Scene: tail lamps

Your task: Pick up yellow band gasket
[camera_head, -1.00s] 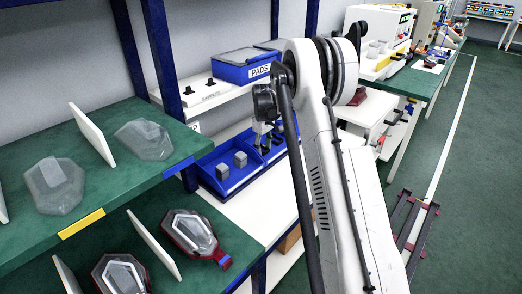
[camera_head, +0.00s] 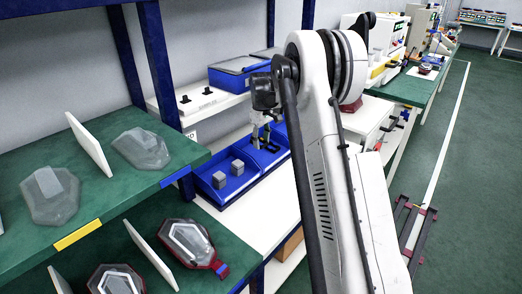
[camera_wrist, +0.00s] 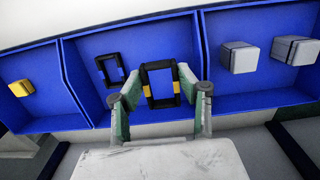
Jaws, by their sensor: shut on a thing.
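The yellow band gasket is a black rectangular frame with yellow bands on its sides (camera_wrist: 148,91), in the middle of the wrist view. My gripper (camera_wrist: 161,80) is shut on it, with one finger at each side. The gasket stands upright in or just above the middle blue bin; I cannot tell if it touches the bin floor. A similar black gasket with blue bands (camera_wrist: 110,70) leans in the same bin, to the left and apart from my fingers. In the head view my gripper (camera_head: 262,136) points down at the bins, and the gasket is too small to make out.
Grey blocks (camera_wrist: 239,57) sit in the bin to the right and a yellow block (camera_wrist: 21,88) in the bin to the left. Blue bin walls (camera_wrist: 204,60) stand close on both sides. A shelf (camera_head: 196,101) with a blue box (camera_head: 232,77) is behind.

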